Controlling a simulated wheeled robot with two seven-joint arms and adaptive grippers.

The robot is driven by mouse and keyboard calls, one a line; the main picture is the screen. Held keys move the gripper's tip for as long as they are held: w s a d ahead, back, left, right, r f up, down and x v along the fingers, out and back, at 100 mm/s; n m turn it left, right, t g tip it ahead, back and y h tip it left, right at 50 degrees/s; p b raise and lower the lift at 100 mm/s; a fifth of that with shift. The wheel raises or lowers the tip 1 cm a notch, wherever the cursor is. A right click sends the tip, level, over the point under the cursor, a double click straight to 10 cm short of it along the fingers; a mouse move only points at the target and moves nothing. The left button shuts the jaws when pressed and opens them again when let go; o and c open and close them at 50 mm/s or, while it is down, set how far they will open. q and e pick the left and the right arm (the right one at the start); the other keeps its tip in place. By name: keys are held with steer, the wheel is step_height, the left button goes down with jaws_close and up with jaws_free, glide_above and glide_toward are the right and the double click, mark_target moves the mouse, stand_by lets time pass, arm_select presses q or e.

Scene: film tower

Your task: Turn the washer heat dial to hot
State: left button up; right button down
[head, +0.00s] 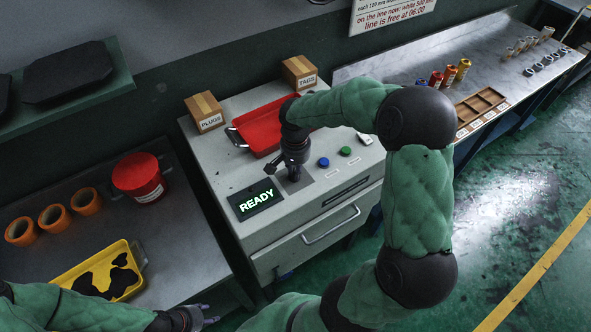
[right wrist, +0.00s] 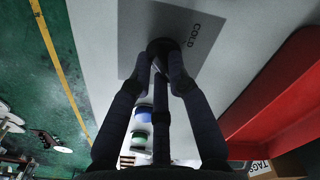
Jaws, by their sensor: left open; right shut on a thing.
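The washer (head: 225,165) is a pale grey cabinet with a lit READY display (head: 257,199). Its dark heat dial (right wrist: 160,46) sits on a grey plate (right wrist: 130,20) marked COLD in the right wrist view; the other markings are hidden. My right gripper (head: 293,172) points down at this plate and is shut on the dial, its fingers around it in the right wrist view (right wrist: 160,70). The gripper mostly covers the dial in the head view. My left gripper (head: 205,318) is open and empty at the bottom edge, away from the washer.
A red tray (head: 262,128) lies behind the dial, with PLUGS (head: 205,112) and TAGS (head: 299,73) boxes beside it. Blue (head: 323,162) and green (head: 346,151) buttons are right of the dial. A yellow tray (head: 72,265) and red tin (head: 140,177) stand on the left bench.

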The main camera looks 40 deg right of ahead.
steer(key=c, duration=1.2)
jaws_free()
step_height(320, 180, up, 12)
